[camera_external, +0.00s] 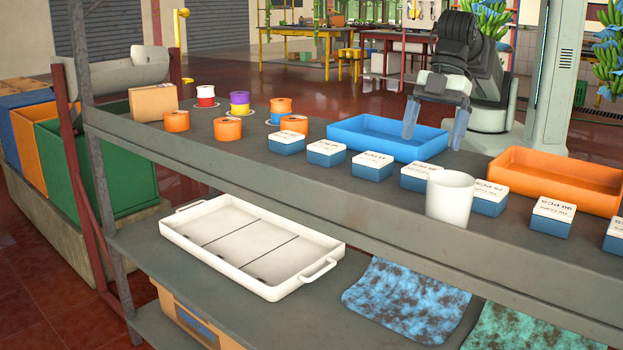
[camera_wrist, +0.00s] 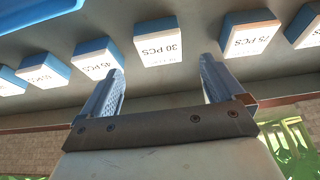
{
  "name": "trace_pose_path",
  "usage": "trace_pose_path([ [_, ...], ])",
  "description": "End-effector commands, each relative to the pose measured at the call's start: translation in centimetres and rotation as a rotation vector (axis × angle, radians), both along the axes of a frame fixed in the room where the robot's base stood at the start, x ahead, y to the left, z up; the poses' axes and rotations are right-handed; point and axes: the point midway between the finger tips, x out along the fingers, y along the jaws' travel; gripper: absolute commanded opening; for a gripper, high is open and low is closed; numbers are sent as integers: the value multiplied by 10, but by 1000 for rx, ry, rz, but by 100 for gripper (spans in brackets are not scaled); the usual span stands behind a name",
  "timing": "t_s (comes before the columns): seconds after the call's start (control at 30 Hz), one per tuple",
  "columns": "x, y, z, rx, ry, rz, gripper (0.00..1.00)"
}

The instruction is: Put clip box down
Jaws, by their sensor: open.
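Several blue clip boxes with white labelled lids stand in a row along the front of the grey shelf, among them one at the left (camera_external: 287,143), one in the middle (camera_external: 372,166) and one at the right (camera_external: 552,217). My gripper (camera_external: 433,141) is open and empty above the shelf, by the right end of the blue tray. In the wrist view my gripper (camera_wrist: 162,64) has its fingers wide apart. A box marked 30 PCS (camera_wrist: 160,45) shows beyond the gap between them, apart from both. A box marked 75 PCS (camera_wrist: 249,38) shows to its right.
A blue tray (camera_external: 362,132) and an orange tray (camera_external: 520,170) lie behind the boxes. A white cup (camera_external: 450,197) stands at the front edge, partly hiding boxes. Orange spools (camera_external: 227,128) and a cardboard box (camera_external: 153,102) are at left. A white divided tray (camera_external: 250,245) is on the lower shelf.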

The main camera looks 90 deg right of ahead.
Motion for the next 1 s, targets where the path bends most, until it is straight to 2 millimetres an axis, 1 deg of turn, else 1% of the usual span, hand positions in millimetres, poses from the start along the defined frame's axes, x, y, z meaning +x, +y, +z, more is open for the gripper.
trace_pose_path([
  [0.03, -2, -2, 7, 1, -1, 0, 95],
  [0.2, -7, -7, 25, 1, -1, 0, 95],
  [0.4, -11, -11, 38, 1, -1, 0, 95],
  [0.43, -12, -11, 39, 0, 0, 0, 95],
  [0.5, -12, -12, 41, -1, 1, 0, 92],
  [1.0, -13, -13, 43, 0, 0, 0, 92],
])
